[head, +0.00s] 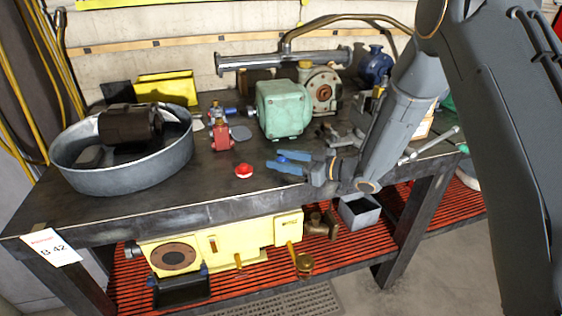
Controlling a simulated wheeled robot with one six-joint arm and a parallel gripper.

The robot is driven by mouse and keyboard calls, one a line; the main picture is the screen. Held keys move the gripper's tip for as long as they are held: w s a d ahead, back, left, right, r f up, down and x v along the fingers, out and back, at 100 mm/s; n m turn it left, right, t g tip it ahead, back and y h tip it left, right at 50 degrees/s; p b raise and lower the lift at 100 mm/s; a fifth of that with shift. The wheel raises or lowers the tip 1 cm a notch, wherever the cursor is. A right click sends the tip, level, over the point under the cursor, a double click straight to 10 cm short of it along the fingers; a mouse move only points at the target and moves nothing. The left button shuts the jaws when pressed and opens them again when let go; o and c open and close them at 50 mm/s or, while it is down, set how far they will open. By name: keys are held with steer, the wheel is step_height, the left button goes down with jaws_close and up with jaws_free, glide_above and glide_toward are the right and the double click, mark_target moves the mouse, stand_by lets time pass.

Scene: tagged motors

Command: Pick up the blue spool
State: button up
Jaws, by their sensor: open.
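My gripper (275,159) reaches in from the right, low over the front part of the dark table, with its two blue fingers apart. A small bright blue piece (282,159) shows between the fingers; it looks like the blue spool. The fingers hide part of it, and I cannot tell whether they touch it. A red spool (243,171) sits on the table to the left of the fingertips.
The dark table (190,200) holds a round metal basin (130,178) at left, a red valve (222,135), a green motor box (284,110) behind the gripper and a blue motor (375,65) at back. The front strip is mostly clear. Yellow machinery (225,238) sits on the lower shelf.

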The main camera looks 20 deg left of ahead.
steer(key=shift+a, duration=0.15)
steer(key=c, duration=1)
steer(key=shift+o, duration=0.2)
